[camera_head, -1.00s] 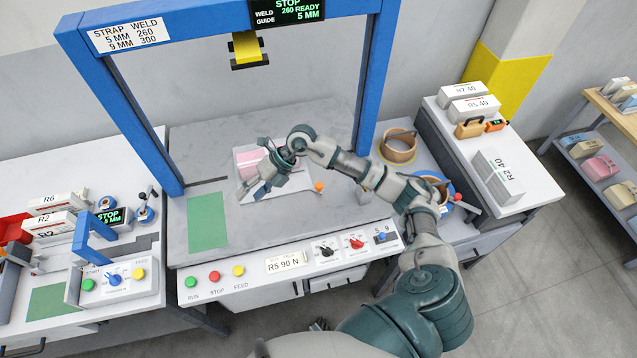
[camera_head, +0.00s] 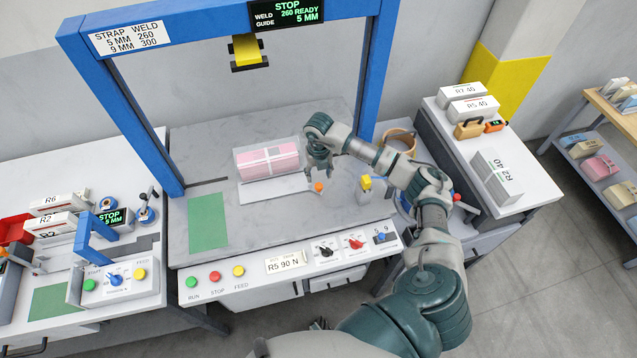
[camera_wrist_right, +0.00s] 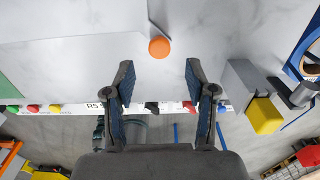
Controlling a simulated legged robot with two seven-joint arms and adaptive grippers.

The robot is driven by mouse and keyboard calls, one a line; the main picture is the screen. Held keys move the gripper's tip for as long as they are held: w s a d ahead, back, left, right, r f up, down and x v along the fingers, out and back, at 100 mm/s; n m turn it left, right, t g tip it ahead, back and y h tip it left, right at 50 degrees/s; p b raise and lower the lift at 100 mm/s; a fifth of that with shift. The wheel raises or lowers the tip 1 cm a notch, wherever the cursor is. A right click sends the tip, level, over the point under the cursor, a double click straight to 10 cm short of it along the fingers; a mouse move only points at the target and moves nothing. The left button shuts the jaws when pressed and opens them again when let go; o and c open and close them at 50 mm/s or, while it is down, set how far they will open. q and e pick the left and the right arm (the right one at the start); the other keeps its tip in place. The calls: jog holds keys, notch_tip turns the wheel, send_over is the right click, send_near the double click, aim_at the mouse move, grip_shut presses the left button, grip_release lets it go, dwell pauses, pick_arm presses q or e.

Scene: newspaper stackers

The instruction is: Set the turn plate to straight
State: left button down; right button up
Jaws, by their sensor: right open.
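The turn plate (camera_head: 262,192) is a pale flat plate on the grey work table, with an orange knob (camera_head: 319,187) at its right end. In the right wrist view the orange knob (camera_wrist_right: 159,46) sits just beyond the gap between my fingertips. A pink bundle (camera_head: 267,160) with crossed white straps lies at the plate, its long side running roughly left to right. My right gripper (camera_head: 320,167) is open and empty, just above and behind the knob; whether it touches is unclear. It also shows open in the right wrist view (camera_wrist_right: 158,82). My left gripper is not in view.
A blue arch (camera_head: 370,75) frames the table. A grey block with a yellow top (camera_head: 366,183) stands right of the knob. A green mat (camera_head: 207,222) lies at left. Buttons and dials (camera_head: 327,251) line the front edge. The tabletop in front of the plate is clear.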

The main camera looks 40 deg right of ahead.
aim_at(319, 185)
notch_tip(319, 185, down, 6)
jog(key=shift+r, duration=0.1)
grip_shut()
